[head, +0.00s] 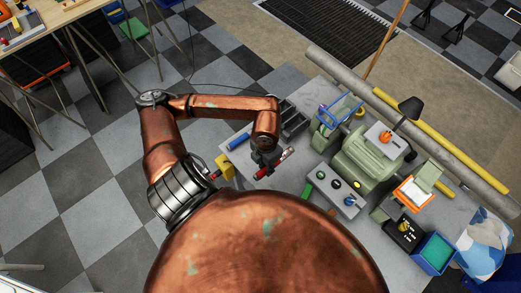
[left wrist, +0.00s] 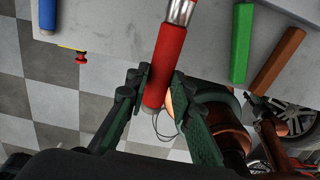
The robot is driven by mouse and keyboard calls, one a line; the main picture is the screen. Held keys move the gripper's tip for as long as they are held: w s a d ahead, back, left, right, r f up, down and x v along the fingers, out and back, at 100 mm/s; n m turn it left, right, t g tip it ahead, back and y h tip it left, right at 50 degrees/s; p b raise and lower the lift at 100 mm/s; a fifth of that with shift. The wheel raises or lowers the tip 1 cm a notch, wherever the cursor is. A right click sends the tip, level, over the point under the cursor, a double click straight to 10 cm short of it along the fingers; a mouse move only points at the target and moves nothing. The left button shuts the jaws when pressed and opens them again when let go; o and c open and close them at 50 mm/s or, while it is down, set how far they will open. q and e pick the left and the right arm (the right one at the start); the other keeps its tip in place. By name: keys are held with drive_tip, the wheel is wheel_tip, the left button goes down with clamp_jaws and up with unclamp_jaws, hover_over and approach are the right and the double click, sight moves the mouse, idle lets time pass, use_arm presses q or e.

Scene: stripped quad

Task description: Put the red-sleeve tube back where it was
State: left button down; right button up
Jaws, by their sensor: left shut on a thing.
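My left gripper (head: 264,160) is shut on the red-sleeve tube (head: 273,167), above the near left part of the grey table. In the left wrist view the tube (left wrist: 167,62) has a red sleeve and a shiny metal part towards the top of the picture. The green-padded fingers (left wrist: 160,82) close on both sides of the lower sleeve. The metal part's far end is cut off there. My right gripper is not in view.
A blue tube (head: 238,142), a green bar (head: 306,191) and a brown bar (left wrist: 277,61) lie on the table (head: 284,184). A dark compartment tray (head: 293,119) stands behind the gripper. A grey box (head: 334,187) with round fittings and a green machine (head: 366,158) stand to the right.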

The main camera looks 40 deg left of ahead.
use_arm(q)
drive_tip(key=s+a+p, duration=0.1)
drive_tip(key=s+a, duration=0.1)
drive_tip(key=s, duration=0.2)
drive_tip(key=w+a+f, duration=0.2)
drive_tip(key=a+f, duration=0.1)
drive_tip(key=w+a+f+p, duration=0.1)
drive_tip(key=w+a+f, duration=0.2)
drive_tip(key=a, duration=0.1)
drive_tip(key=w+a+f+p, duration=0.1)
drive_tip(key=w+a+f, duration=0.2)
drive_tip(key=shift+w+a+f, duration=0.15)
drive_tip(key=shift+w, duration=0.1)
drive_tip(key=shift+w+a+f, duration=0.25)
drive_tip(key=shift+f, duration=0.25)
drive_tip(key=shift+f+p, duration=0.65)
drive_tip(key=shift+f, duration=0.9)
drive_tip(key=shift+f, duration=0.1)
